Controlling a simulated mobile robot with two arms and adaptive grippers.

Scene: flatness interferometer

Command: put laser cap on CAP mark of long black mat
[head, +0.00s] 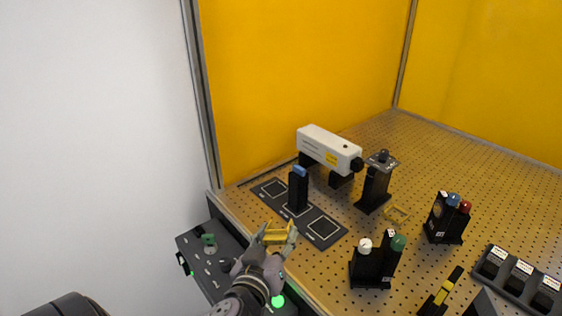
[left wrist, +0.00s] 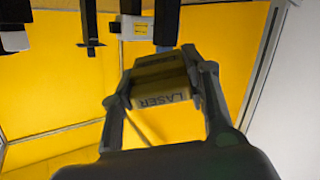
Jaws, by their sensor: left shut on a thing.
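The laser cap (head: 276,236), a yellow block, is between the fingers of my left gripper (head: 275,238). In the left wrist view the cap (left wrist: 160,88) shows the letters LASER, and both fingers of the left gripper (left wrist: 163,95) close on its sides. In the head view the gripper is above the table's left edge, just in front of the long black mat (head: 262,200). The mat has white-outlined squares; its lettering is too small to read, so I cannot tell the CAP mark. My right gripper is not in view.
A black block with a blue top (head: 298,188) stands mid-mat; the mat's right square (head: 323,228) is bare. Behind are a white laser housing (head: 328,147) and a black post (head: 376,182).

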